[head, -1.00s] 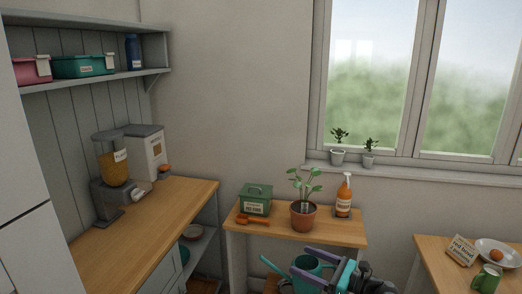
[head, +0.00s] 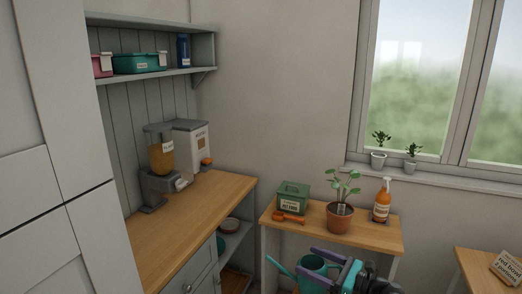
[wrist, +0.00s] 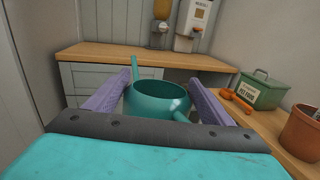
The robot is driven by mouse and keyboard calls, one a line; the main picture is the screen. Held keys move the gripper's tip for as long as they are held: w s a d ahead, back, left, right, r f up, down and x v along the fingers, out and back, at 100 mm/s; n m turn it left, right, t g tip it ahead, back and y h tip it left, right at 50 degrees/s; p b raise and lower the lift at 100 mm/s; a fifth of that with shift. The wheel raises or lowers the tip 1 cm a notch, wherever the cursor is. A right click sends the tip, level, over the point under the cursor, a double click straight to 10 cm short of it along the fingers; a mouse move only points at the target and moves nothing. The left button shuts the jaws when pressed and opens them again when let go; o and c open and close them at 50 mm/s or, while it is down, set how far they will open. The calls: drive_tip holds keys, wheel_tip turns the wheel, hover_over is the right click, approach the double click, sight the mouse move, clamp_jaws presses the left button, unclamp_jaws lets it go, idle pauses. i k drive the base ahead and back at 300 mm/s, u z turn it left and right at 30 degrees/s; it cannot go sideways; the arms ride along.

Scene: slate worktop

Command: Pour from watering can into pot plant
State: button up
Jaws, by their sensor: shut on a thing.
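The teal watering can (head: 312,265) is held in front of me at the bottom of the head view. It also shows in the wrist view (wrist: 158,96), upright, between the purple fingers. My gripper (head: 335,266) is shut on it; in the wrist view the gripper (wrist: 160,105) has a finger on either side of the can. The pot plant (head: 340,216), a leafy green plant in a terracotta pot, stands on the small wooden table. Only its pot (wrist: 302,132) shows at the right edge of the wrist view. The can is apart from the pot, in front of the table and to the left.
On the small table (head: 376,238) are a green pet food tin (head: 292,196), an orange scoop (head: 288,217) and an orange pump bottle (head: 382,201). A wooden counter (head: 190,215) with dispensers stands left. Another table (head: 478,270) is at right.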

sight(339, 214)
drive_tip(key=z, duration=0.05)
drive_tip(key=i, duration=1)
drive_tip(key=u, duration=0.05)
